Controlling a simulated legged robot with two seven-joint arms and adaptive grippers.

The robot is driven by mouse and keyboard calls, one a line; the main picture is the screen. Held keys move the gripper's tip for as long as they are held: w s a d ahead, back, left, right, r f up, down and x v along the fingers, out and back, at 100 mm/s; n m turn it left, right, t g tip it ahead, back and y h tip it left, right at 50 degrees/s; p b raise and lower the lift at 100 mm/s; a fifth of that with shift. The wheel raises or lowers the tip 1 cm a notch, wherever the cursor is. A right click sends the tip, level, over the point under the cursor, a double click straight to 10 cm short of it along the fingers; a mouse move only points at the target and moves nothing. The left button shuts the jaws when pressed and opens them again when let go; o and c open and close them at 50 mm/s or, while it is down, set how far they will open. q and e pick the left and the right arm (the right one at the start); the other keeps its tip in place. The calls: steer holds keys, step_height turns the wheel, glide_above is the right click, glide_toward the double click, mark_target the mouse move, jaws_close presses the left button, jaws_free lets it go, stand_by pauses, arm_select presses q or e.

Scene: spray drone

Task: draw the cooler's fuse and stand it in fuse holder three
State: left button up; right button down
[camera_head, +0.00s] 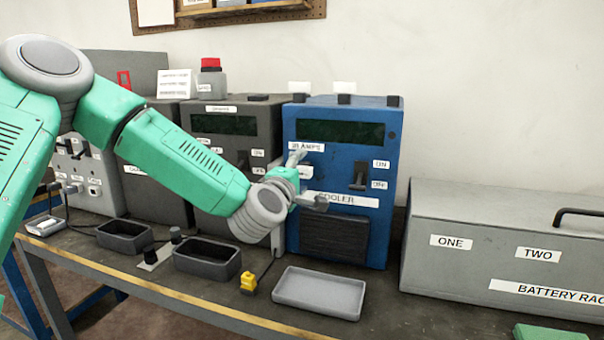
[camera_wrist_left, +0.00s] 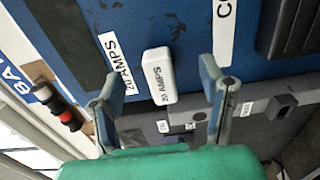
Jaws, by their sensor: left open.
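The cooler (camera_head: 393,150) is a blue upright unit with a dark display, a switch and a grille. The cooler's fuse (camera_wrist_left: 159,75) is a white block marked 20 AMPS on its blue face in the left wrist view. My left gripper (camera_head: 304,180) is in front of the cooler's left side. In the left wrist view the left gripper (camera_wrist_left: 160,82) is open, one finger on each side of the fuse, with visible gaps. In the head view the gripper partly hides the fuse area. I cannot make out fuse holder three. My right gripper is not in view.
A dark grey unit (camera_head: 222,121) stands left of the cooler. The battery rack (camera_head: 480,215) stands right. A light grey tray (camera_head: 318,293), a yellow piece (camera_head: 248,283) and two dark bins (camera_head: 207,262) (camera_head: 124,237) lie along the bench front.

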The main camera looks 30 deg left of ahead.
arm_select(q)
steer(key=shift+a+f, duration=0.3)
steer(key=shift+a, duration=0.1)
steer(key=shift+d+r, duration=0.15)
steer(key=shift+d, duration=0.55)
jaws_close()
steer(key=shift+a, duration=0.1)
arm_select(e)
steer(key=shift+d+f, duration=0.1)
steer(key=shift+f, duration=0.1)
arm_select(q)
steer(key=shift+s+a, duration=0.1)
steer(key=shift+s, duration=0.05)
steer(key=v, duration=0.5)
steer(key=shift+s, duration=0.35)
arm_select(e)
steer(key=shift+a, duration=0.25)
